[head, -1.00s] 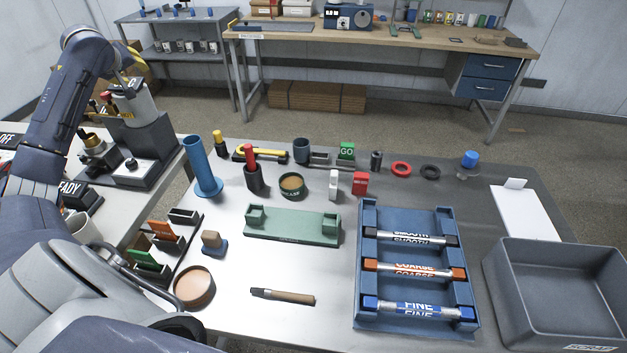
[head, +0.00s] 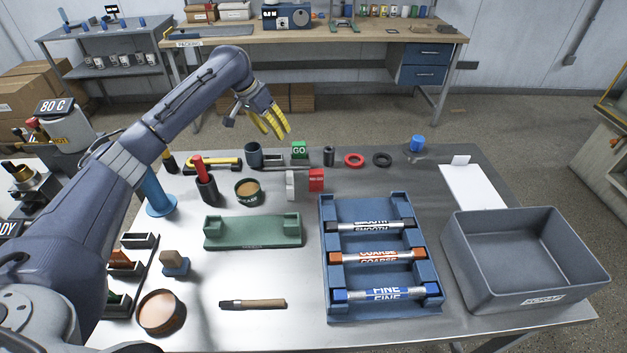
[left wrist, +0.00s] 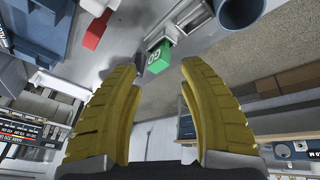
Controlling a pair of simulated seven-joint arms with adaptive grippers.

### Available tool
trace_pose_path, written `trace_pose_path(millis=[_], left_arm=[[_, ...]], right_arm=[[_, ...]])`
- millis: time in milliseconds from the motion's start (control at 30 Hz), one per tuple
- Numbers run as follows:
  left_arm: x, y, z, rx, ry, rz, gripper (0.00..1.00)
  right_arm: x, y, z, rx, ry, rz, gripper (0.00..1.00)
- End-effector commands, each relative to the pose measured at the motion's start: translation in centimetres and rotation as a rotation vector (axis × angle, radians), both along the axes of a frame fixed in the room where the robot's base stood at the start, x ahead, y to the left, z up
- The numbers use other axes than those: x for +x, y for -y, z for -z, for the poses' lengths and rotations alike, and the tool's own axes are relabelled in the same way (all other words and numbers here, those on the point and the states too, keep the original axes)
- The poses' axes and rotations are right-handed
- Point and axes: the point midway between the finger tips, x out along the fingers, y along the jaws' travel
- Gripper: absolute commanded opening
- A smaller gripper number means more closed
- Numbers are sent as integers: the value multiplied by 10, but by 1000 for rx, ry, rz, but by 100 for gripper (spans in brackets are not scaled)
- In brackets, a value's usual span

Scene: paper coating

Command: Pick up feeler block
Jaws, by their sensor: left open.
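A small green block marked GO (head: 299,151) stands at the back of the steel table, and a red block (head: 317,180) stands nearer. I see no label reading feeler on either. My left gripper (head: 277,133) has yellow fingers that are apart and empty. It hangs above the table's back edge, up and left of the green block in the head view. In the left wrist view, the green block (left wrist: 159,58) shows beyond the gap between the fingertips (left wrist: 157,67), apart from them. The red block (left wrist: 97,28) shows farther to the left there. My right gripper is not in view.
A dark cup (head: 253,155) stands left of the green block and a small dark cylinder (head: 329,156) to its right. A pale block (head: 291,185) stands beside the red one. Red (head: 354,160) and black rings lie further right. A blue rack (head: 330,300) holds three rollers.

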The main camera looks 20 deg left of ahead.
Motion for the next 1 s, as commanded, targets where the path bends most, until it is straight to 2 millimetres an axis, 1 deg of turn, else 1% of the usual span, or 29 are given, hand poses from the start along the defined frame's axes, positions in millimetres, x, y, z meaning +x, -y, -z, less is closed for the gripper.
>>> trace_pose_path(millis=[33, 100, 200, 333, 400, 500, 633, 733, 867, 1000], left_arm=[[1, 27, -5, 32, -9, 96, 42], [-2, 57, -7, 83, -27, 230, 42], [-8, 94, -10, 158, -54, 408, 42], [-17, 124, -15, 249, -89, 597, 42], [-21, 134, -16, 290, -106, 674, 42], [-26, 143, -19, 338, -127, 757, 42], [-29, 149, -21, 375, -145, 820, 42], [-31, 150, -17, 386, -152, 839, 42], [-32, 151, 0, 387, -157, 845, 42], [-32, 151, 26, 384, -156, 844, 42]], right_arm=[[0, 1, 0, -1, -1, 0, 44], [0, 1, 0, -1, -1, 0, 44], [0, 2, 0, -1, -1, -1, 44], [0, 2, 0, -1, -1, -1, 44], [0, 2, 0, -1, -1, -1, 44], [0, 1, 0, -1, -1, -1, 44], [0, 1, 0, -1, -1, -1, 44], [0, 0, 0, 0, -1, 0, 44], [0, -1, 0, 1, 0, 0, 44], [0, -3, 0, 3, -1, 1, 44]])
